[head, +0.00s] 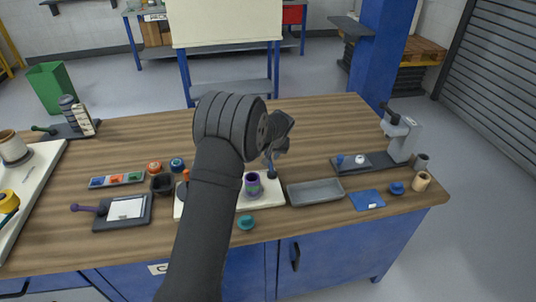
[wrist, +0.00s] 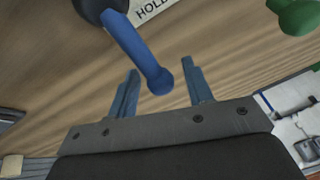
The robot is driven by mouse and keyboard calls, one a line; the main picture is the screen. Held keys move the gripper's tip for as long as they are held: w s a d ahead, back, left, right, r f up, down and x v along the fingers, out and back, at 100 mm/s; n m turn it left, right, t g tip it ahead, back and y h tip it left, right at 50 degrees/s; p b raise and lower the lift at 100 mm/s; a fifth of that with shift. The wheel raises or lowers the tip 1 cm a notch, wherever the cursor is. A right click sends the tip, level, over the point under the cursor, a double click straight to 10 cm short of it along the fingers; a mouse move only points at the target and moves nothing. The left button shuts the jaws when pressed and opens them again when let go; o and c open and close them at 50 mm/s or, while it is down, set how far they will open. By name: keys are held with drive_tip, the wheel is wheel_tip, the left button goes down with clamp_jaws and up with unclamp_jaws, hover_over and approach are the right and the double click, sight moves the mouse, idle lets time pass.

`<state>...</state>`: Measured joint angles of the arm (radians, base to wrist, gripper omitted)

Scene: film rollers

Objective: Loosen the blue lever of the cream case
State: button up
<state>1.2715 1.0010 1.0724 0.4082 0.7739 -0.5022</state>
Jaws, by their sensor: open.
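The blue lever (wrist: 140,50) is in the wrist view, reaching from a dark round base (wrist: 92,8) at the top edge down to a rounded knob end. My gripper (wrist: 160,88) is open, with one finger on each side of the knob. I see gaps on both sides; depth between them is hard to tell. In the head view my gripper (head: 272,155) hangs over the right end of a cream panel (head: 245,207), which may be the cream case. A small dark blue piece (head: 271,173) shows below it. My arm hides part of the panel.
A purple cup-like piece (head: 253,184) stands on the panel. A grey tray (head: 315,191) lies to its right. A green knob (wrist: 297,15) and a label reading "HOLD" (wrist: 152,8) show in the wrist view. The wooden table (head: 320,130) is clear behind.

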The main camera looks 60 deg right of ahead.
drive_tip(key=shift+f, duration=0.1)
clamp_jaws()
drive_tip(key=shift+w, duration=0.1)
drive_tip(key=n, duration=0.1)
drive_tip(key=w+a+n+y, duration=0.1)
drive_tip(key=n, duration=0.1)
drive_tip(key=shift+a+t, duration=0.3)
drive_tip(key=a+n+y, duration=0.1)
drive_tip(key=n, duration=0.1)
drive_tip(key=w+a+n, duration=0.1)
drive_tip(key=shift+a+n+y, duration=0.1)
drive_tip(key=shift+n+y, duration=0.3)
drive_tip(key=a+n+y, duration=0.1)
drive_tip(key=a+n, duration=0.1)
drive_tip(key=n, duration=0.1)
drive_tip(key=shift+a, duration=0.1)
drive_tip(key=shift+s+a+n+y, duration=0.1)
drive_tip(key=shift+a+n+y, duration=0.35)
drive_tip(key=shift+n, duration=0.35)
drive_tip(key=shift+s+a+n+y, duration=0.1)
drive_tip(key=shift+a+n+y, duration=0.3)
drive_tip(key=shift+n, duration=0.4)
drive_tip(key=shift+a, duration=0.1)
